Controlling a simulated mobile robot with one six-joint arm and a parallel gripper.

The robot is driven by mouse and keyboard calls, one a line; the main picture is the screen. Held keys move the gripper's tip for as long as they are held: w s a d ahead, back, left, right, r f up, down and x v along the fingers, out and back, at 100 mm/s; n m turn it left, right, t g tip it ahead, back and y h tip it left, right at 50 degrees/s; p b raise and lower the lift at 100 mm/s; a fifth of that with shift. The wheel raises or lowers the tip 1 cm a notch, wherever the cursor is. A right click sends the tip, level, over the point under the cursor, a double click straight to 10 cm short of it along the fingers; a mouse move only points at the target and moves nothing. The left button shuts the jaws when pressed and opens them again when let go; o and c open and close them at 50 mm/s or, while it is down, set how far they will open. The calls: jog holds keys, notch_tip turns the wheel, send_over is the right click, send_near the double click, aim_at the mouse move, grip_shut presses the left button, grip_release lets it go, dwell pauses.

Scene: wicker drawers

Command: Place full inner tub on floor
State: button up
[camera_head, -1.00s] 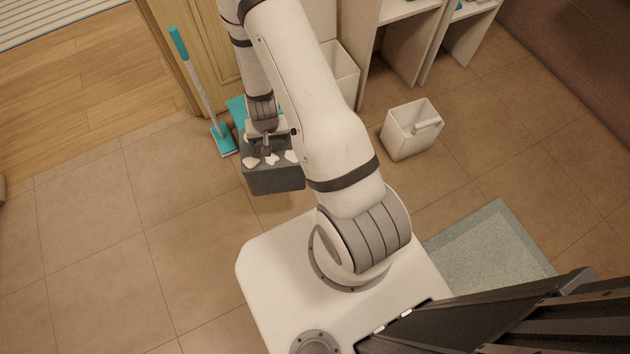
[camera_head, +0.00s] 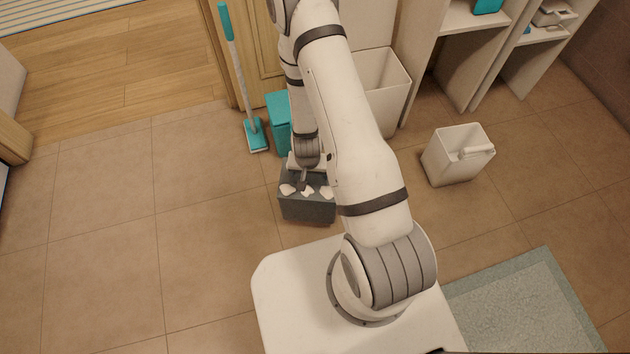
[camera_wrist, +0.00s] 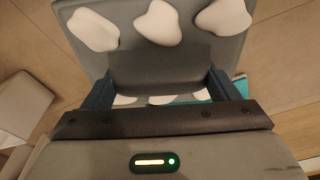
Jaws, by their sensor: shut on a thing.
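The full inner tub (camera_head: 308,210) is a dark grey box with several crumpled white pieces in its top. In the head view it is just left of my arm, in front of a teal bin; whether its base touches the floor (camera_head: 215,240) I cannot tell. My gripper (camera_head: 304,180) is at the tub's top, shut on it. In the wrist view the grey tub (camera_wrist: 188,68) fills the space ahead, with white pieces on both sides of a grey bar between my fingers (camera_wrist: 165,85). The tub's far side is partly hidden by my arm.
A teal bin (camera_head: 279,122) stands behind the tub, with a teal-headed mop (camera_head: 256,135) to its left. A tall white bin (camera_head: 388,85) and a smaller white bin (camera_head: 455,155) stand to the right. A mat (camera_head: 520,305) lies front right. Floor on the left is clear.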

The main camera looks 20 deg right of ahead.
aim_at(309, 180)
jog(key=shift+f+b, duration=0.75)
jog(key=shift+f, duration=1.1)
jog(key=shift+f, duration=0.2)
jog(key=o, duration=1.7)
